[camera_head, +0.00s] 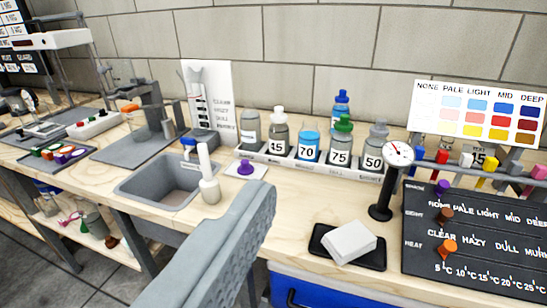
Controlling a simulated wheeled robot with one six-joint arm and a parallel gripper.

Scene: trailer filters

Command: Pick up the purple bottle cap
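The purple bottle cap (246,168) sits upright on a small white square pad (262,172) on the wooden counter, just right of the sink and in front of the bottle rack. Nothing covers it from this view. My gripper (240,220) shows as one long grey part reaching up from the bottom of the picture. Its tip is in front of the pad and appears nearer to me than the cap, not touching it. The other finger is not visible, so I cannot tell the opening.
A white bottle (208,178) stands close left of the cap, by the grey sink (163,183). Behind is a rack (315,165) of numbered bottles. Right are a dial gauge (398,155), a black tray (372,257) with a white block, and a black board (470,265). Counter right of the cap is bare.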

